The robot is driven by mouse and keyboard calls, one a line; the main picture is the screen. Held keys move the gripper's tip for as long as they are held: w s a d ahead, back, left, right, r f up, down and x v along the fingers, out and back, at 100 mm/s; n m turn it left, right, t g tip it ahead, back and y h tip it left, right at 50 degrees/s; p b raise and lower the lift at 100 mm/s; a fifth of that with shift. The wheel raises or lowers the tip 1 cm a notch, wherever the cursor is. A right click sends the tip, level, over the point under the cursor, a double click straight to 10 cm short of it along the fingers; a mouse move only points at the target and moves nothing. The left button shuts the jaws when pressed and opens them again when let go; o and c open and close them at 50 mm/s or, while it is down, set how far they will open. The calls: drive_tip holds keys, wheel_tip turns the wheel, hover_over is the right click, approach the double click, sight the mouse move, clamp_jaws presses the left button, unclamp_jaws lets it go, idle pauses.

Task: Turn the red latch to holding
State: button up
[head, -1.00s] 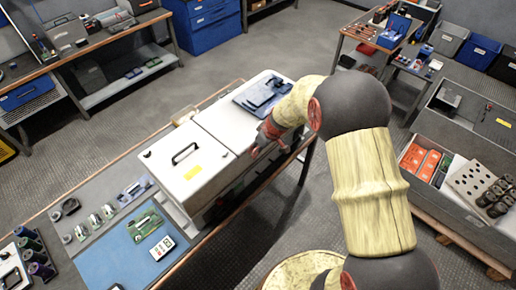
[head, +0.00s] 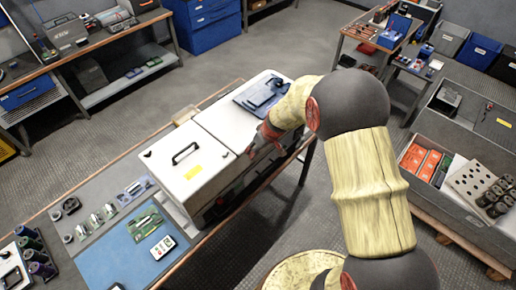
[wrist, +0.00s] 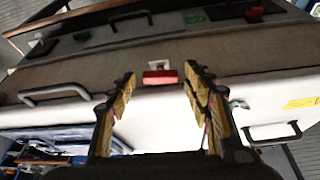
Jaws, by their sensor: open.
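The red latch (wrist: 160,77) is a small red bar below a pale square plate on the cabinet front in the wrist view. My gripper (wrist: 159,84) is open, with one yellow-and-black finger on each side of the latch in the picture. I cannot tell whether either finger touches it. In the head view my gripper (head: 258,143) is at the front side of the white cabinet (head: 183,186). The latch itself cannot be made out there, as my gripper and arm cover that area.
Grey handles (wrist: 54,93) sit on the cabinet front. A dark red knob (wrist: 254,14) and a green patch (wrist: 195,17) show farther up. The bench holds a blue mat (head: 120,262) at left. A grey crate (head: 463,218) stands at right.

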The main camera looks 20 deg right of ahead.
drive_tip(key=shift+o, duration=0.2)
drive_tip(key=v, duration=1.2)
drive_tip(key=shift+c, duration=0.4)
